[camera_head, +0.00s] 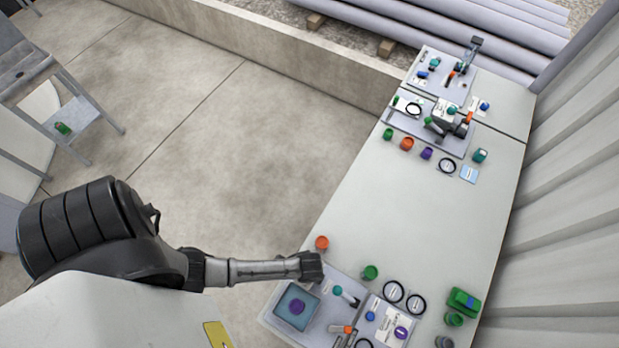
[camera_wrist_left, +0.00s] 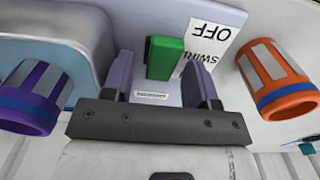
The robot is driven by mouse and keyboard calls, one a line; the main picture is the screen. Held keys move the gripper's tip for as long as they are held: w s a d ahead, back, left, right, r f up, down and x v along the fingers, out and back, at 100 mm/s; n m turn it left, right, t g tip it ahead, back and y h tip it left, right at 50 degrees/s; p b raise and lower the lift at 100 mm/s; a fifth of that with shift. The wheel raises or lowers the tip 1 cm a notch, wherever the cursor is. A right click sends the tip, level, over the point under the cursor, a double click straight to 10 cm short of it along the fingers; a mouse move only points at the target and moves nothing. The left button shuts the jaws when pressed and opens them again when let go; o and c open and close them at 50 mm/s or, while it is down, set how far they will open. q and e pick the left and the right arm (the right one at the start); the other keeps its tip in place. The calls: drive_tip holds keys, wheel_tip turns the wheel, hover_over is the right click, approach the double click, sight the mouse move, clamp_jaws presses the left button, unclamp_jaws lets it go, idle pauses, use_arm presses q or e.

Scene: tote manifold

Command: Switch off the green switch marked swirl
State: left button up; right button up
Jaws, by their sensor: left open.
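The green switch (camera_wrist_left: 165,58) shows as a small green block in the left wrist view, beside a white label (camera_wrist_left: 212,42) reading SWIRL and OFF, upside down. My left gripper (camera_wrist_left: 164,68) is open, with one finger on each side of the switch in the picture. No contact can be made out. In the head view my left gripper (camera_head: 313,266) is over the near panel (camera_head: 345,278) by the bench's left edge. The switch cannot be made out there, probably hidden by the gripper. My right gripper is not in view.
The bench middle (camera_head: 400,215) is clear.

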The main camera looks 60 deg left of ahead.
use_arm(q)
drive_tip(key=c, duration=0.9)
drive_tip(key=shift+s+a+r+h+p, duration=0.1)
drive_tip(key=shift+a+r+h+p, duration=0.1)
drive_tip(key=shift+h+p, duration=0.3)
drive_tip(key=shift+a+t+h, duration=0.1)
drive_tip(key=shift+t+h, duration=0.2)
drive_tip(key=shift+t, duration=0.1)
drive_tip(key=shift+a+f+t+h, duration=0.1)
drive_tip(key=shift+f+t+h, duration=0.25)
drive_tip(key=shift+h, duration=0.45)
drive_tip(key=shift+s+r+t+h+b, duration=0.1)
drive_tip(key=shift+r+t+h+b, duration=0.1)
drive_tip(key=shift+t+h+b, duration=0.35)
drive_tip(key=o, duration=0.9)
drive_tip(key=shift+r, duration=0.15)
drive_tip(key=v, duration=1.3)
drive_tip(key=shift+w+a+r+p, duration=0.25)
drive_tip(key=shift+a+p, duration=0.05)
drive_tip(key=shift+p, duration=0.1)
